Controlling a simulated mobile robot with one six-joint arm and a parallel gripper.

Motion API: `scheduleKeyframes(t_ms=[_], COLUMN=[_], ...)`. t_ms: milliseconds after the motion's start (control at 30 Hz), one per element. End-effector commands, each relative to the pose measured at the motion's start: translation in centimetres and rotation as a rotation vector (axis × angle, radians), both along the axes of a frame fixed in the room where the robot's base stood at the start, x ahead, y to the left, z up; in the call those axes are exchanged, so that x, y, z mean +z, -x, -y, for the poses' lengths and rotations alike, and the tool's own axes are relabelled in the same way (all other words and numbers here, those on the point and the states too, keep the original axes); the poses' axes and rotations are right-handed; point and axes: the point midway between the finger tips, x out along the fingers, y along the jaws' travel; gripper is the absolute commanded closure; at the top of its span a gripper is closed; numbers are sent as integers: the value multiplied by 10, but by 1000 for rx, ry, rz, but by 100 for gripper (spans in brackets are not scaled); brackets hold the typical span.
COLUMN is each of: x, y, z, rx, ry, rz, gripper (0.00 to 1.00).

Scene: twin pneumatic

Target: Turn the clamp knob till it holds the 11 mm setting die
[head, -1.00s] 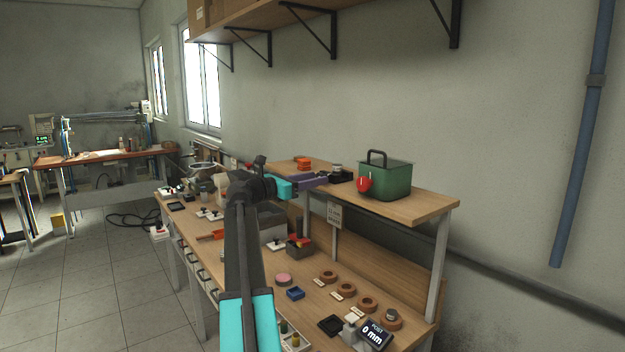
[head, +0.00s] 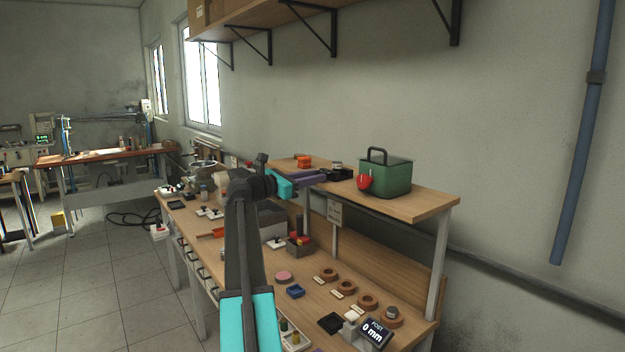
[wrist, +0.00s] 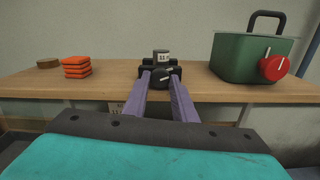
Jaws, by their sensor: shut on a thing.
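The black clamp (wrist: 147,70) stands on the raised wooden shelf and also shows in the head view (head: 346,174). The grey setting die (wrist: 161,57), with a white label that seems to read 11, sits in it, upright. The dark clamp knob (wrist: 160,78) faces me and carries a pale pointer line, tilted slightly up to the right. My gripper (wrist: 158,88), with purple fingers, is shut on the knob, one finger on each side. In the head view my gripper (head: 322,177) reaches the clamp from the left. Whether the clamp's jaws touch the die cannot be told.
A green box (wrist: 240,58) with a red knob (wrist: 274,67) stands to the right on the shelf. Orange blocks (wrist: 77,67) are stacked to the left. Below, the bench (head: 262,295) holds brown rings, small trays and a display reading 0 mm (head: 374,333).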

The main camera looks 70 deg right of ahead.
Motion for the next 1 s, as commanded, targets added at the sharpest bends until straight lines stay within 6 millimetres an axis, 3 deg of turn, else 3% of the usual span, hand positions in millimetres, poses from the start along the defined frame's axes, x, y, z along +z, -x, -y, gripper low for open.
scheduleKeyframes(t_ms=[300,333,433,767,1000], x=[0,0,0,0,-1], y=[-1,-1,-1,-1,-9], z=[0,0,0,-1,-13], rx=[2,3,2,1,2], ry=[6,6,6,6,6], rz=[9,9,9,8,8], gripper=[98,70,57,57,57])
